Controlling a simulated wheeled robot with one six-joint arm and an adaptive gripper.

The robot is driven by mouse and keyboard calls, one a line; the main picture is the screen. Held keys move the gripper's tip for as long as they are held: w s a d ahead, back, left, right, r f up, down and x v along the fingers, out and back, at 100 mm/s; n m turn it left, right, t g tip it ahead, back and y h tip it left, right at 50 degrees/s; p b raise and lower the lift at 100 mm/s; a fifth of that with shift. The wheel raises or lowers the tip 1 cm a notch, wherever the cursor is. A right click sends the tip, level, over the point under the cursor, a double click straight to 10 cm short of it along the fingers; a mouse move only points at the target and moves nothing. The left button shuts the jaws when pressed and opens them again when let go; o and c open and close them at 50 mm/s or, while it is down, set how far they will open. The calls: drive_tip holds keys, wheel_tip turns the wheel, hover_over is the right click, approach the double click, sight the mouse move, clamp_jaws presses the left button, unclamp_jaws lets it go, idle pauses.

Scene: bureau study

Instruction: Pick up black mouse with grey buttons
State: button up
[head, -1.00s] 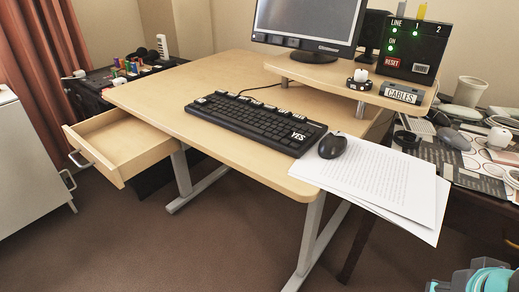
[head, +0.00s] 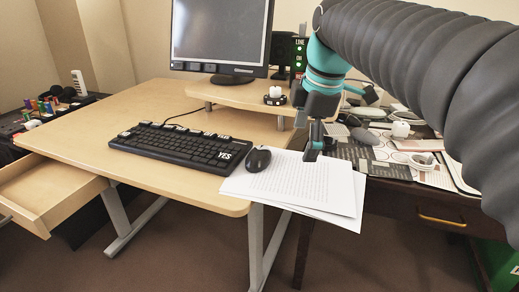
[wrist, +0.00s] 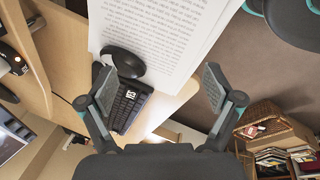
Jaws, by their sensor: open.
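The black mouse (head: 258,160) sits on the table, against the left edge of the paper sheets and just right of the keyboard. In the wrist view the mouse (wrist: 125,62) lies near the left finger, partly over the paper edge. Its button colour is hard to make out. My gripper (head: 313,152) hangs over the right part of the papers, to the right of the mouse. In the wrist view my gripper (wrist: 158,88) has its two fingers wide apart with nothing between them.
The papers (head: 300,185) overhang the table's right front corner. A black keyboard (head: 180,145) lies left of the mouse. A monitor (head: 222,35) and raised shelf (head: 240,95) stand behind. A dark desk (head: 420,205) with clutter is at right. An open drawer (head: 55,190) juts out at left.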

sight(261, 151)
drive_tip(key=w+a+r+n+g, duration=0.25)
drive_tip(key=w+a+n, duration=0.55)
drive_tip(key=n, duration=0.4)
drive_tip(key=shift+t+y, duration=0.3)
drive_tip(key=shift+t, duration=0.05)
drive_tip(key=f+b, duration=0.1)
drive_tip(key=f, duration=0.3)
drive_tip(key=w+f+b, duration=0.1)
drive_tip(key=f, duration=0.3)
drive_tip(key=w+a+f, duration=0.1)
drive_tip(key=f, duration=0.3)
drive_tip(key=shift+w+f+b, duration=0.25)
drive_tip(key=shift+f+b, duration=0.1)
drive_tip(key=shift+b, duration=0.05)
drive_tip(key=c, duration=1.3)
